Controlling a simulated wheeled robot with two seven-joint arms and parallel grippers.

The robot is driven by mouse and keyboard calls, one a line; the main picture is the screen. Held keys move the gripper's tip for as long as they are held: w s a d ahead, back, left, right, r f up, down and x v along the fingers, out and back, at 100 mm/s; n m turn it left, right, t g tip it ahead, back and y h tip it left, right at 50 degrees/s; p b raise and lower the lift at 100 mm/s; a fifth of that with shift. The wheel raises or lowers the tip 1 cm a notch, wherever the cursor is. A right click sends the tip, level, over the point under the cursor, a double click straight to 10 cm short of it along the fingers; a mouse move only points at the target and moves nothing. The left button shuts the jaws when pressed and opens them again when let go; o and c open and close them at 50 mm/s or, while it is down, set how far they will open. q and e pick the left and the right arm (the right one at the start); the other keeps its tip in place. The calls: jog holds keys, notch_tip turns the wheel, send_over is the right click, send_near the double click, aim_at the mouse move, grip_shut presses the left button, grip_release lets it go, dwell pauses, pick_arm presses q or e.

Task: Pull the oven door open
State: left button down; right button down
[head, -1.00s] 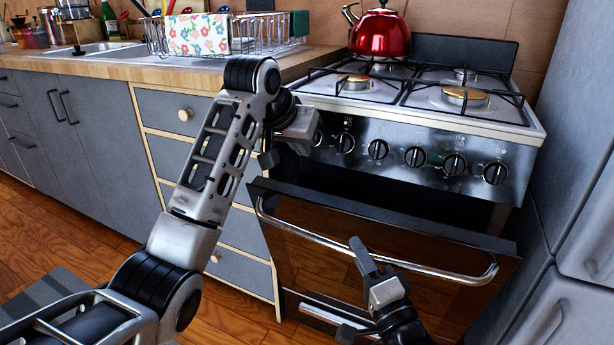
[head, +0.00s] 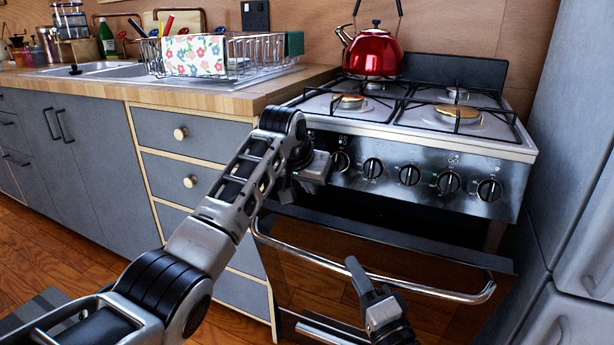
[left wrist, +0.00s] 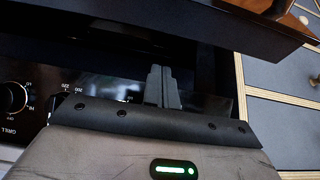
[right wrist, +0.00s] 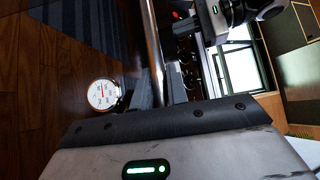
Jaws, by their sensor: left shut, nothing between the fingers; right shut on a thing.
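The oven door (head: 400,261) is partly open, its top edge tilted out from the stove (head: 420,190), with a dark gap below the knob panel. Its chrome handle (head: 420,287) runs across the front. My right gripper (head: 356,270) is shut on this handle near its middle; in the right wrist view the bar (right wrist: 152,45) runs between the fingers (right wrist: 158,88). My left gripper (head: 286,194) is shut and empty at the left end of the gap. In the left wrist view its closed fingers (left wrist: 162,86) lie between the knob panel (left wrist: 20,105) and the door (left wrist: 170,20).
A red kettle (head: 373,52) stands on the back burner. Drawers (head: 190,150) and a wooden counter (head: 200,97) with a dish rack (head: 240,65) are on the left. A grey fridge-like cabinet (head: 580,180) stands close on the right. A round dial (right wrist: 103,94) shows beside the right fingers.

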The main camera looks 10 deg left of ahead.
pick_arm(q)
jog(key=shift+s+a+f, duration=0.15)
jog(key=shift+s+a, duration=0.05)
jog(key=shift+s, duration=0.35)
jog(key=shift+s+a+f, duration=0.1)
jog(key=shift+s+a, duration=0.1)
jog(key=shift+s, duration=0.4)
jog(key=shift+s+a+f, duration=0.15)
jog(key=shift+s+a, duration=0.05)
jog(key=shift+s, duration=0.35)
pick_arm(e)
jog(key=shift+d, duration=0.1)
